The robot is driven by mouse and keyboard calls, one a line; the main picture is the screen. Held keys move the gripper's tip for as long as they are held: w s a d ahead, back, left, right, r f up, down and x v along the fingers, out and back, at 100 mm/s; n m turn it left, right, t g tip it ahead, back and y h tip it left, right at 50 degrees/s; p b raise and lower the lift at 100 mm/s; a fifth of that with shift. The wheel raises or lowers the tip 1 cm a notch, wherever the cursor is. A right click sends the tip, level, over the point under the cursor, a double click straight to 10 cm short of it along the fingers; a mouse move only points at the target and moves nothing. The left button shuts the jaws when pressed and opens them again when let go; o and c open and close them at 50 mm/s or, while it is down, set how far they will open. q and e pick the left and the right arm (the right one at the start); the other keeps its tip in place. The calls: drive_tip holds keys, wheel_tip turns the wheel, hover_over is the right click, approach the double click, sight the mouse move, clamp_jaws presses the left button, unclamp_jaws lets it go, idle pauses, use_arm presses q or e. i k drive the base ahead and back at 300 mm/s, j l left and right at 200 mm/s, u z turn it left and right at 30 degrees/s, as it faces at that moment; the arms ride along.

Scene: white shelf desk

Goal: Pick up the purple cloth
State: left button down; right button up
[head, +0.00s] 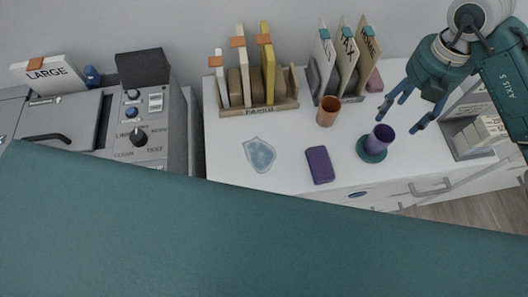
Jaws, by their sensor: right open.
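A purple rounded rectangle (320,165), which looks like the folded purple cloth, lies flat near the front edge of the white desk top. My right gripper (402,118) reaches in from the upper right with its fingers spread and nothing between them. It is to the right of and farther back than the purple cloth, apart from it, and close to a purple cup (382,134). My left gripper does not show.
The cup stands on a teal coaster (371,153). A copper cup (328,112) and file holders (259,106) stand behind the cloth. A pale blue patch (260,154) lies left. A grey machine (142,140) stands farther left. Drawer handles (430,187) are below.

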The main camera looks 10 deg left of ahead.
sight(318, 160)
drive_tip(key=k+l+u, duration=0.15)
drive_tip(key=l+u, duration=0.25)
drive_tip(key=k+l+u, duration=0.2)
drive_tip(key=l+u, duration=0.2)
drive_tip(key=k+l+u, duration=0.25)
drive_tip(key=u, duration=0.15)
drive_tip(key=l, duration=0.1)
